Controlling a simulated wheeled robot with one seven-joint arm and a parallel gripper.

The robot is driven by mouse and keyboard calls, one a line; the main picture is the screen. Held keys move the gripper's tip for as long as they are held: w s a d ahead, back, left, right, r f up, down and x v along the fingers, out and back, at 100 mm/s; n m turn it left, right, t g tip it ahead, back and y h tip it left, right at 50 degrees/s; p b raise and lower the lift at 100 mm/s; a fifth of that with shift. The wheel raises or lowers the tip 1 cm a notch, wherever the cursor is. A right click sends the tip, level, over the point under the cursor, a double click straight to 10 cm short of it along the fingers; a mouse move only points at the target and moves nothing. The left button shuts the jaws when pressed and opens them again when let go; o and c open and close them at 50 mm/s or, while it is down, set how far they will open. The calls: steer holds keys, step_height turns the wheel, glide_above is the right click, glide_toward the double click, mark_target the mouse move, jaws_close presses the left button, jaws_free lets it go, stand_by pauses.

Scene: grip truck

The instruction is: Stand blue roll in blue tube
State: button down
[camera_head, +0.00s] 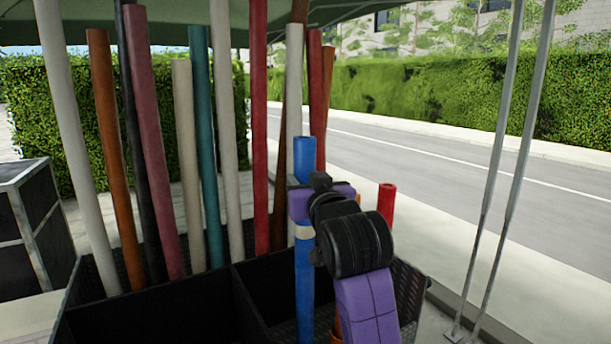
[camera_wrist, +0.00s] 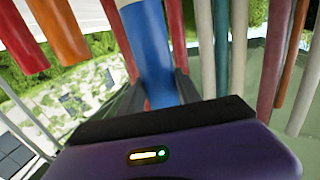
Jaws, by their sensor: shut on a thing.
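The blue roll (camera_head: 304,270) is upright in the head view, over the right compartment of the black cart, with a pale band partway up. My gripper (camera_head: 303,212) is shut on it above the band. In the wrist view, the blue roll (camera_wrist: 151,48) runs between the two dark fingers (camera_wrist: 160,92). The roll's lower end is hard to make out against the dark bin. I cannot pick out a separate blue tube; the bin's wall and my arm hide the area around the roll's foot.
The black bin (camera_head: 150,318) has a divider and holds several tall rolls, including a teal roll (camera_head: 207,150) and a red roll (camera_head: 259,130), behind the blue one. A short red roll (camera_head: 386,203) stands right of my arm. Thin metal poles (camera_head: 497,180) rise at the right.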

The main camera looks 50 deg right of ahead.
steer(key=b, duration=0.7)
glide_above(307, 247)
steer(key=w, duration=0.1)
steer(key=shift+f, duration=4.05)
steer(key=shift+w+d+f+b, duration=0.1)
steer(key=shift+d+f+b, duration=0.1)
steer(key=shift+f+b, duration=1)
steer(key=shift+d+f+b, duration=0.2)
steer(key=shift+f+b, duration=0.3)
steer(key=shift+f, duration=1.75)
steer(key=c, duration=0.8)
jaws_free()
steer(key=shift+w, duration=0.1)
steer(key=shift+o, duration=0.2)
steer(key=shift+r, duration=0.15)
